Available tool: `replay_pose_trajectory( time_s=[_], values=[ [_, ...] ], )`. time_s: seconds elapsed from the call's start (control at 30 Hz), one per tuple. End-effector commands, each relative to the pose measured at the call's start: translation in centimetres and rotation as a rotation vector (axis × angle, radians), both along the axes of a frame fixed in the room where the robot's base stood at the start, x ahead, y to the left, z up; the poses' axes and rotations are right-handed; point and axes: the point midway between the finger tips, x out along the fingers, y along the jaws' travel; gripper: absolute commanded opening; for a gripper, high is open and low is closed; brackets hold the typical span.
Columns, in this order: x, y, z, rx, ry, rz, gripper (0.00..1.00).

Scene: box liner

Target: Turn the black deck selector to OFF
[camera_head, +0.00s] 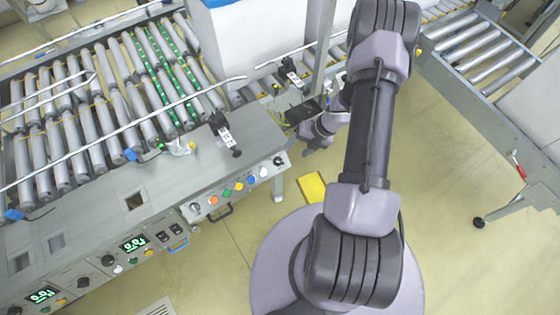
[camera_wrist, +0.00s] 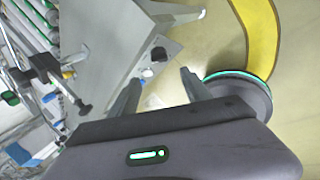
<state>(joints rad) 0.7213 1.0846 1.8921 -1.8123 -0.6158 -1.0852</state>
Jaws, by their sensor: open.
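A black rotary knob (camera_head: 279,161), which looks like the deck selector, sits at the right end of the control panel (camera_head: 235,187). In the wrist view the black knob (camera_wrist: 158,54) shows beyond my fingertips, beside a white button (camera_wrist: 147,72). Its pointer setting is too small to read. My gripper (camera_wrist: 160,77) is open and empty, with its two fingers spread on either side of the line toward the knob and apart from it. In the head view my gripper is near the panel's right end, partly hidden by my arm.
Other black knobs (camera_head: 107,260) sit farther left by green displays. A roller conveyor (camera_head: 110,95) stands behind. The floor (camera_head: 450,170) at right is mostly clear.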

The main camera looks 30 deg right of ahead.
Motion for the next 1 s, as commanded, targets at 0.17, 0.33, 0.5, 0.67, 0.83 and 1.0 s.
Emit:
replay_pose_trajectory(
  time_s=[0.17, 0.33, 0.5, 0.67, 0.83, 1.0],
  values=[
    [1.5, 2.1, -5.4, 0.001, 0.001, 0.000, 0.56],
    [2.5, 3.6, -8.5, 0.000, 0.001, -0.002, 0.56],
    [3.0, 4.2, -9.8, -0.001, 0.001, -0.003, 0.56],
    [3.1, 4.4, -10.0, -0.001, 0.000, -0.003, 0.56],
    [3.1, 4.4, -9.9, -0.001, 0.000, -0.004, 0.56],
    [3.1, 4.4, -9.9, -0.001, 0.000, -0.004, 0.23]
  ],
)
